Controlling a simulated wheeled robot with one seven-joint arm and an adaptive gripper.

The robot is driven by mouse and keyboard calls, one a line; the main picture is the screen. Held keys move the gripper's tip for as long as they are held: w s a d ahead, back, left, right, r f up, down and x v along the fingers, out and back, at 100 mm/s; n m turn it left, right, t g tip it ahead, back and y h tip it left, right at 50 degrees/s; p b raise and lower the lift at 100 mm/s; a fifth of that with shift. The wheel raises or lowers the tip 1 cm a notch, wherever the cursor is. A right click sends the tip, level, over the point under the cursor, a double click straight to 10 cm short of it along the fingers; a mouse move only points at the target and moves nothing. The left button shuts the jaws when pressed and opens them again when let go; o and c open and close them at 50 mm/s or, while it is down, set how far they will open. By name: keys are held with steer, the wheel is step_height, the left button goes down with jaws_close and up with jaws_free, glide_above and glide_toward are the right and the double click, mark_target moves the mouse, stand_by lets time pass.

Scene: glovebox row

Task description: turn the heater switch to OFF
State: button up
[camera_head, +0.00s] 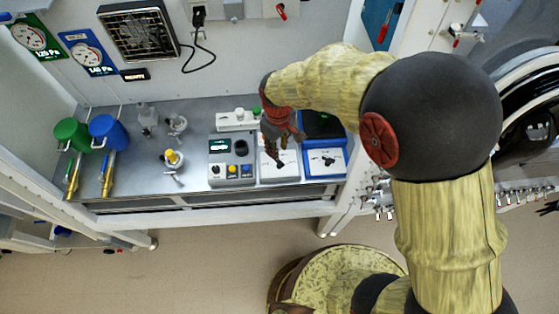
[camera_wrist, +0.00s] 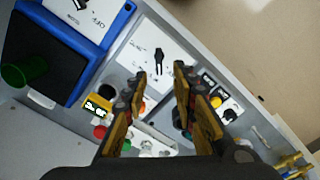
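A white panel with a black rotary knob (camera_wrist: 158,62) lies just beyond my fingertips in the wrist view; its small print is not legible. In the head view the same white panel (camera_head: 280,168) is partly hidden behind my gripper (camera_head: 284,140). My gripper (camera_wrist: 161,76) is open and empty, with its fingers apart and the knob ahead between them. A blue unit (camera_wrist: 112,38) beside the panel has its own white plate, with OFF readable and a black switch. It also shows in the head view (camera_head: 342,172). I cannot tell which switch is labelled for the heater.
A grey control box (camera_head: 219,181) with coloured buttons stands left of the white panel. Glass vessels (camera_head: 147,115) and blue (camera_head: 104,130) and green (camera_head: 70,133) containers stand farther left. A grilled unit (camera_head: 138,32) hangs on the back wall. The bench front between is clear.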

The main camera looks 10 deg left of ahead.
step_height(320, 180, down, 7)
steer(key=shift+d+f, duration=0.1)
steer(key=shift+f, duration=0.05)
steer(key=shift+c, duration=0.3)
jaws_close()
stand_by(0.5)
